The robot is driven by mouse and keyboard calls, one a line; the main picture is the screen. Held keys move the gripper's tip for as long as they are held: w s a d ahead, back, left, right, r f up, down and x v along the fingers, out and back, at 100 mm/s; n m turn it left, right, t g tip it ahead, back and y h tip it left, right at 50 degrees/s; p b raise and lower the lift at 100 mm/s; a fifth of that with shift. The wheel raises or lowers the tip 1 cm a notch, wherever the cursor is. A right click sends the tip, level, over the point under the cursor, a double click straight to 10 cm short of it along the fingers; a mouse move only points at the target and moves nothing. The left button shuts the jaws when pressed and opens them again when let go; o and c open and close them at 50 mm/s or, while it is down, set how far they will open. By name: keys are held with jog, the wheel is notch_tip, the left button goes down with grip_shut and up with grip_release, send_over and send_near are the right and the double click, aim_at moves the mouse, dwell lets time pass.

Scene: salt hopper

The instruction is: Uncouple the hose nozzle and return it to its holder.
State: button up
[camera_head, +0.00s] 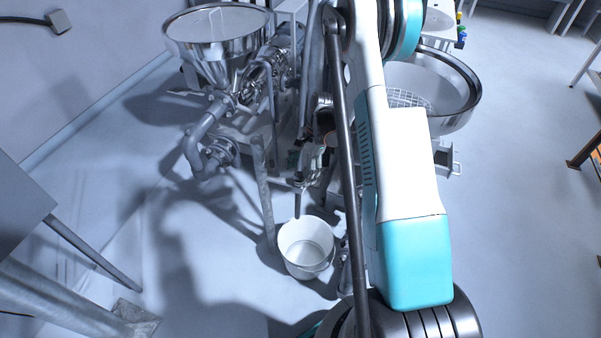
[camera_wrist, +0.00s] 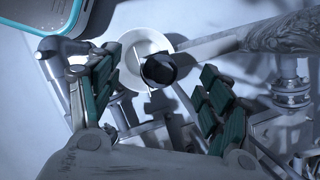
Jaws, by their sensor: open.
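My gripper (camera_wrist: 155,82) is open in the wrist view, with green-padded fingers spread left and right. A dark, round-ended part (camera_wrist: 158,69) shows between the fingers, beyond them, in front of a white bucket (camera_wrist: 135,48). I cannot tell whether it is the hose nozzle, and no contact with the fingers is visible. In the head view my gripper (camera_head: 311,163) is small and partly hidden by my arm, above and behind the white bucket (camera_head: 306,248). The nozzle's holder and coupling cannot be made out clearly.
A steel hopper (camera_head: 218,38) with grey piping (camera_head: 205,128) stands at the left. A round steel vessel (camera_head: 455,105) is at the right, partly behind my arm. A grey post (camera_head: 263,190) stands beside the bucket. Open floor lies at front left and far right.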

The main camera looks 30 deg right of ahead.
aim_at(300, 175)
jog(key=shift+p+v, duration=0.6)
jog(key=shift+v, duration=1)
jog(key=v, duration=1.2)
jog(key=shift+c, duration=0.4)
